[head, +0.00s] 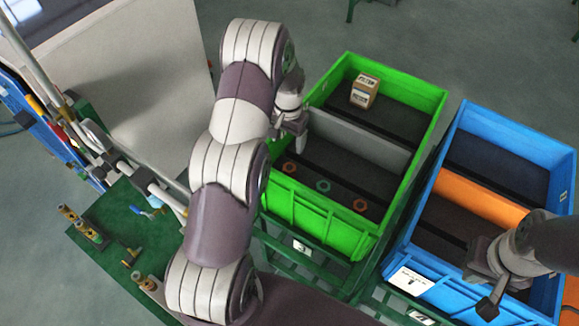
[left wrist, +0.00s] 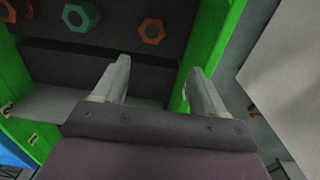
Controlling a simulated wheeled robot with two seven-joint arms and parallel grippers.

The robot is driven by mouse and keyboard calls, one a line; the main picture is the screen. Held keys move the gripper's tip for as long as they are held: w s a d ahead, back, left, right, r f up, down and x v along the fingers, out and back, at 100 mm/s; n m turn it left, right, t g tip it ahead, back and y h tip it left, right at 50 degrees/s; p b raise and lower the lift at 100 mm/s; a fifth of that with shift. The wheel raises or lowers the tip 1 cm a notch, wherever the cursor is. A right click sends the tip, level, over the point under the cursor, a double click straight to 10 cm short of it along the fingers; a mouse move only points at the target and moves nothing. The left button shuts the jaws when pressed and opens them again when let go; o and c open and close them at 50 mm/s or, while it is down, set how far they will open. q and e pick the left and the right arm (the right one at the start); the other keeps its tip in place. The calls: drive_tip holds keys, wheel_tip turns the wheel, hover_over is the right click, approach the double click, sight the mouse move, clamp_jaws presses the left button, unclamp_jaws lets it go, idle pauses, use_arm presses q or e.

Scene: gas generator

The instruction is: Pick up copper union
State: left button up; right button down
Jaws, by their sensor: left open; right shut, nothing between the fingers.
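Three small hexagonal rings lie in the near compartment of the green crate (head: 335,233): a copper-orange one (head: 290,168), a teal one (head: 323,186) and another copper-orange one (head: 360,205). I cannot tell for sure which piece is the copper union. The left wrist view shows the orange ring (left wrist: 152,30) and the teal ring (left wrist: 75,17) near the top, beyond the fingers. My left gripper (head: 292,128) is open and empty at the green crate's left side; its two fingers show in the wrist view (left wrist: 157,78). My right gripper (head: 487,295) is shut and empty over the blue crate.
A grey divider (head: 360,137) splits the green crate; a small cardboard box (head: 364,91) stands in the far compartment. The blue crate (head: 515,127) with an orange divider (head: 480,198) is to the right. Brass fittings (head: 88,230) stand on a green table (head: 115,215) at left.

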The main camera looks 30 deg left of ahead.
sight(289, 167)
use_arm(q)
drive_tip(key=f, duration=0.1)
drive_tip(key=s+d+f+p, duration=0.1)
drive_tip(key=s+d+f, duration=0.1)
drive_tip(key=shift+s+f+p, duration=0.15)
drive_tip(key=shift+f+p, duration=0.15)
drive_tip(key=f+p, duration=0.1)
drive_tip(key=f, duration=0.1)
drive_tip(key=f+p, duration=0.1)
drive_tip(key=f, duration=0.3)
drive_tip(key=shift+w+a+p, duration=0.2)
drive_tip(key=shift+a+p, duration=0.2)
drive_tip(key=shift+s+d+f, duration=0.1)
drive_tip(key=shift+f, duration=0.15)
drive_tip(key=shift+s+d, duration=0.15)
drive_tip(key=shift+f, duration=0.2)
drive_tip(key=c, duration=1.1)
use_arm(e)
drive_tip(key=r, duration=0.1)
drive_tip(key=s+d+r, duration=0.1)
drive_tip(key=r, duration=0.3)
drive_tip(key=shift+s+d+r, duration=0.1)
drive_tip(key=shift+s+d, duration=0.05)
drive_tip(key=shift+s, duration=0.1)
